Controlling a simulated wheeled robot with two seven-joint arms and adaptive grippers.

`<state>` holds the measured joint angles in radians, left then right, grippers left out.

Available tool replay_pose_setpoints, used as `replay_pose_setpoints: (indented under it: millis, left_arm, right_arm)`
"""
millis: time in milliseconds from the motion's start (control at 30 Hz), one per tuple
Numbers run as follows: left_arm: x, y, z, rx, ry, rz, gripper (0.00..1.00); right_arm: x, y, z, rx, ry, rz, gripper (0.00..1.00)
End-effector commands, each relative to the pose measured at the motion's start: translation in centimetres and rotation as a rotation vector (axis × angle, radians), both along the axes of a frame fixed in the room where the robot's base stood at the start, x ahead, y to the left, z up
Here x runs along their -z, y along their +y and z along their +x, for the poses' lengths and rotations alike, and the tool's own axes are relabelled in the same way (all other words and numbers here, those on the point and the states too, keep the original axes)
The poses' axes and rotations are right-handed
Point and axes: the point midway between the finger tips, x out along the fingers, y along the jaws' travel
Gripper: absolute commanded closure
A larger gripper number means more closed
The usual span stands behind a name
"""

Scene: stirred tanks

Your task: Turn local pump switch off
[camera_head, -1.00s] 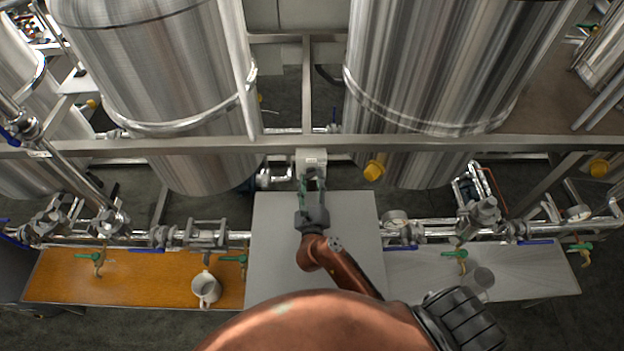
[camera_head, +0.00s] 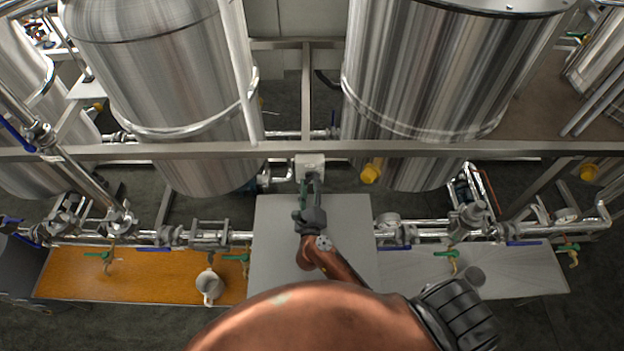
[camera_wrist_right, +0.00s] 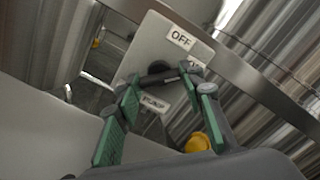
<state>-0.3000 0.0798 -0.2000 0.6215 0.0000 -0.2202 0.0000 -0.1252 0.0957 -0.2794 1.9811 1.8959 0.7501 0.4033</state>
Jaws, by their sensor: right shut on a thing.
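The pump switch box (camera_head: 310,163) is a light grey box on the horizontal steel beam between two tanks. In the right wrist view its plate (camera_wrist_right: 150,52) carries an OFF label (camera_wrist_right: 181,38), a second label partly hidden by a finger, and a lower label that seems to read PUMP. A dark switch knob (camera_wrist_right: 160,75) sits on the plate. My right gripper (camera_head: 312,179) reaches up to the box, and its green-padded fingers are shut on the knob, one at each side. The knob's exact pointing is hard to tell. My left gripper is not in view.
Two large steel tanks (camera_head: 160,90) stand behind the beam (camera_head: 430,147). Pipes with green-handled valves run on both sides. A yellow cap (camera_head: 370,173) is right of the box.

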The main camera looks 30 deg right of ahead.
Motion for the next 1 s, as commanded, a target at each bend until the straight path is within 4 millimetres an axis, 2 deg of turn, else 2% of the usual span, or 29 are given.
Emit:
replay_pose_setpoints:
  millis: [33,400,700,1000]
  left_arm:
    - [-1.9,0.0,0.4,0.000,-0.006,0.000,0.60]
    - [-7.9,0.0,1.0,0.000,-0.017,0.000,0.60]
    - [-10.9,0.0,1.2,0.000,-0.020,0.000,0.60]
    - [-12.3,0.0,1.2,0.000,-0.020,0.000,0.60]
  right_arm:
    - [-0.7,0.0,-0.1,0.000,0.024,-0.040,0.88]
    - [-0.5,0.1,-0.1,-0.001,0.176,-0.354,0.88]
    - [-0.2,0.1,-0.1,-0.002,0.275,-0.559,0.88]
    - [0.1,0.1,-0.1,-0.002,0.328,-0.671,0.88]
